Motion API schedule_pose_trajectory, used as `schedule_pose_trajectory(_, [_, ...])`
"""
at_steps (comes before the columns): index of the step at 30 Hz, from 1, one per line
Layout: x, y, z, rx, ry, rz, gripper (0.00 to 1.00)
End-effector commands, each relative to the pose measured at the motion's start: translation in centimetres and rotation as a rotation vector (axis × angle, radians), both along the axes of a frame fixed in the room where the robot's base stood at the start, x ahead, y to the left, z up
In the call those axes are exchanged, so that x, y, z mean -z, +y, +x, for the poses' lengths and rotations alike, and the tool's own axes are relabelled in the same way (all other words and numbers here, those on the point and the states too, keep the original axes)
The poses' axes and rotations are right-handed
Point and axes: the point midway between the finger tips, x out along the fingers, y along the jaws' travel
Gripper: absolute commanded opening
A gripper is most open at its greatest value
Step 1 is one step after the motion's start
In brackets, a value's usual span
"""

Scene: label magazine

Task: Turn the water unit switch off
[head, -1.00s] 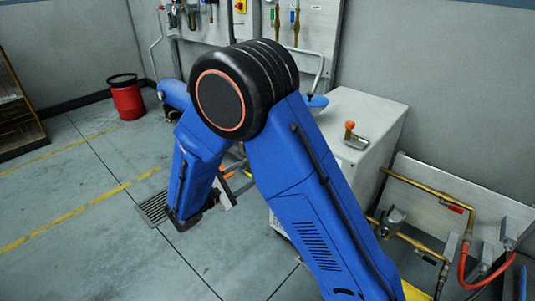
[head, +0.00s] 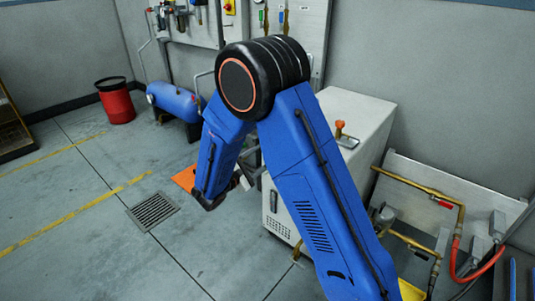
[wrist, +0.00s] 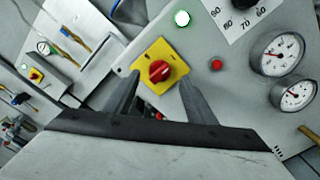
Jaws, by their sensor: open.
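A red rotary switch (wrist: 160,70) on a yellow square plate shows in the wrist view, on a grey panel. No label names it as the water unit's. My gripper (wrist: 160,80) is open, with one finger on each side below the switch in the picture. The fingers look apart from the knob; I cannot tell the remaining depth. In the head view my arm hides the front of the white cabinet (head: 350,105) in part, and the gripper's fingertips cannot be made out there.
Another red-and-yellow switch (wrist: 36,74) is on a panel at left. Brass pipes (head: 415,187) stand right of the cabinet; open floor lies left.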

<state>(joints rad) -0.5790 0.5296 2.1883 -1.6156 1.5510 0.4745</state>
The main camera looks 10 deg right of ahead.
Motion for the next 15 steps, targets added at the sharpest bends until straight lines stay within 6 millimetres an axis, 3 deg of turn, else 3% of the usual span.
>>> schedule_pose_trajectory(6, [0.0, -2.4, 1.7, 0.002, 0.001, 0.001, 0.51])
schedule_pose_trajectory(15, [0.0, -3.3, 2.4, 0.000, 0.000, 0.000, 0.51])
